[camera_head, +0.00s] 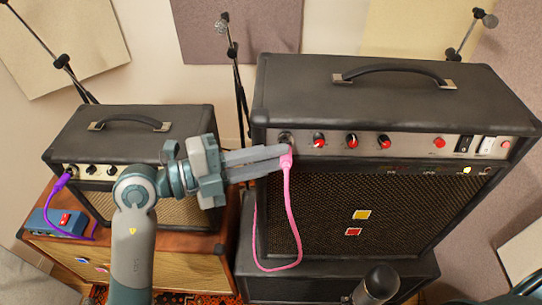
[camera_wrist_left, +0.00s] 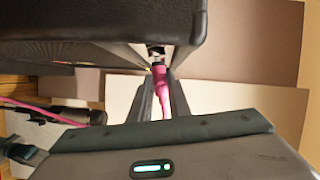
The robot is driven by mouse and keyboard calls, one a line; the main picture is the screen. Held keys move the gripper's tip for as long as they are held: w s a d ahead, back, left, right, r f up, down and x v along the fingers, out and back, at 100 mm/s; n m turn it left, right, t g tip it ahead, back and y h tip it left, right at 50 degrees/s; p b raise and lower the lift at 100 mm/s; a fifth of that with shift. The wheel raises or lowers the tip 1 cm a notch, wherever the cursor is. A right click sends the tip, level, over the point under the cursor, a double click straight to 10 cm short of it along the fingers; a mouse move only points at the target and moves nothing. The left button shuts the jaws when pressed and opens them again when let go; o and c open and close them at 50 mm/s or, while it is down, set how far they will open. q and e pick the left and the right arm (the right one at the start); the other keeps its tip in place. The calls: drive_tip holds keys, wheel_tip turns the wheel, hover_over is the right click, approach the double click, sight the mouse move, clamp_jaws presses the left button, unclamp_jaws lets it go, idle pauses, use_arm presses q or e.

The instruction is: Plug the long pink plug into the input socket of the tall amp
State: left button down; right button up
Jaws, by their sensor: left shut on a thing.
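The tall amp (camera_head: 400,85) is a big black amp on the right with a silver control strip. Its input socket (camera_head: 286,137) is at the strip's left end, just above my fingertips. My left gripper (camera_head: 284,158) reaches in from the left and is shut on the long pink plug (camera_head: 287,161). In the left wrist view the pink plug (camera_wrist_left: 160,78) stands between the two fingers, its tip end at the dark amp's edge (camera_wrist_left: 155,50). The pink cable hangs down in front of the grille. My right gripper is not in view.
A smaller amp (camera_head: 130,130) with a purple plug (camera_head: 62,182) stands at left, beside a blue pedal (camera_head: 58,221) on a wooden cabinet. A microphone stand (camera_head: 238,75) rises behind the gap between the amps. A dark microphone-like cylinder (camera_head: 378,284) is at the bottom.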

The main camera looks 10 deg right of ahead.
use_arm(q)
drive_tip(key=shift+w, duration=0.25)
idle(0.6)
drive_tip(key=c, duration=1.6)
unclamp_jaws()
drive_tip(key=shift+s+a+r+b, duration=0.25)
drive_tip(key=shift+a+b, duration=0.65)
drive_tip(key=shift+a, duration=1.95)
drive_tip(key=shift+s+a+r+b, duration=0.15)
drive_tip(key=shift+s+a+b, duration=0.55)
drive_tip(key=shift+a, duration=2.2)
drive_tip(key=shift+a+r+b, duration=0.2)
drive_tip(key=shift+a+b, duration=0.95)
drive_tip(key=shift+a, duration=1.7)
drive_tip(key=shift+a, duration=0.1)
